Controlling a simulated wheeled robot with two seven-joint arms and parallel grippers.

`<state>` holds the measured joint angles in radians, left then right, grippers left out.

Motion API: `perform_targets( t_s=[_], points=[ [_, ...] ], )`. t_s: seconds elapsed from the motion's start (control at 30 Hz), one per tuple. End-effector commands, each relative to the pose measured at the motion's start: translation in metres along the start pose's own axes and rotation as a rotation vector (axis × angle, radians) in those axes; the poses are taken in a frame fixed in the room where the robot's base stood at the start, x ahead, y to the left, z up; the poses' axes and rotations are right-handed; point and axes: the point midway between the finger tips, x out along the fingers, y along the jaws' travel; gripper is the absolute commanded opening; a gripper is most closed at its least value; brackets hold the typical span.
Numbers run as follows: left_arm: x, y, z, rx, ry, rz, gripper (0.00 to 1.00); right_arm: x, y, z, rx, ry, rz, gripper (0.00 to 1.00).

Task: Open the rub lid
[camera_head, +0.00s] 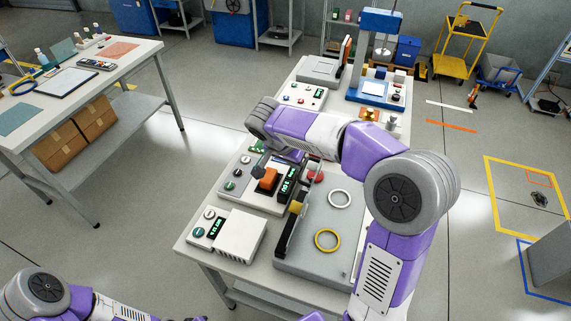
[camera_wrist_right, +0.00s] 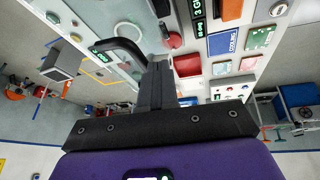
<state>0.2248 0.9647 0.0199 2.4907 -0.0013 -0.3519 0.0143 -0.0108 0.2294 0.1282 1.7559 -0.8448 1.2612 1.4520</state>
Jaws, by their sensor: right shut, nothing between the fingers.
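A grey machine plate (camera_head: 317,258) on the middle table carries a white ring (camera_head: 339,198), a yellow ring (camera_head: 327,239) and a dark upright bar (camera_head: 291,229). I cannot pick out the rub lid for certain. In the right wrist view, a black curved handle (camera_wrist_right: 121,47) stands on a pale panel, beside the fingertips of my right gripper (camera_wrist_right: 157,68). I cannot tell whether they touch. The right gripper is shut and empty. In the head view my right arm reaches over the table and mostly hides this gripper. My left arm is at the bottom left, its gripper out of frame.
An orange switch (camera_head: 267,180) on a control box and a red button (camera_head: 315,175) are close to my right wrist. A white box with a display (camera_head: 240,236) stands at the table's front left. A blue press (camera_head: 378,85) stands behind. Floor between the tables is clear.

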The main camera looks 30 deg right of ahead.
Motion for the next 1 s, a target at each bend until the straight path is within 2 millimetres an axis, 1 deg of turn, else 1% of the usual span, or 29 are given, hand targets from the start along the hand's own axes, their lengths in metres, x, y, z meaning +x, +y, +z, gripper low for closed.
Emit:
perform_targets(
  t_s=[0.37, 0.47, 0.57, 0.63, 0.8, 0.9, 1.0],
  points=[
    [-0.002, 0.001, 0.0, 0.0, 0.001, 0.0, 0.43, -0.002, 0.0, -0.001, 0.005, -0.001, 0.003, 0.0],
    [-0.005, 0.002, 0.0, 0.0, 0.0, 0.0, 0.43, -0.007, -0.006, -0.001, 0.005, -0.001, 0.003, 0.0],
    [-0.012, 0.004, 0.0, 0.0, 0.0, 0.0, 0.43, -0.016, -0.017, 0.0, 0.008, -0.002, 0.003, 0.0],
    [-0.016, 0.006, 0.0, 0.0, 0.001, 0.0, 0.43, -0.026, -0.024, 0.0, 0.013, -0.001, 0.004, 0.0],
    [-0.018, 0.006, 0.001, 0.0, 0.0, 0.0, 0.43, -0.067, -0.024, 0.0, 0.013, 0.0, 0.001, 0.0],
    [-0.02, 0.007, 0.001, 0.0, 0.0, 0.0, 0.43, -0.087, -0.024, 0.001, 0.014, -0.001, 0.002, 0.0],
    [-0.022, 0.008, 0.001, 0.0, 0.0, 0.0, 0.43, -0.102, -0.025, 0.001, 0.014, -0.001, 0.003, 0.0]
  ],
)
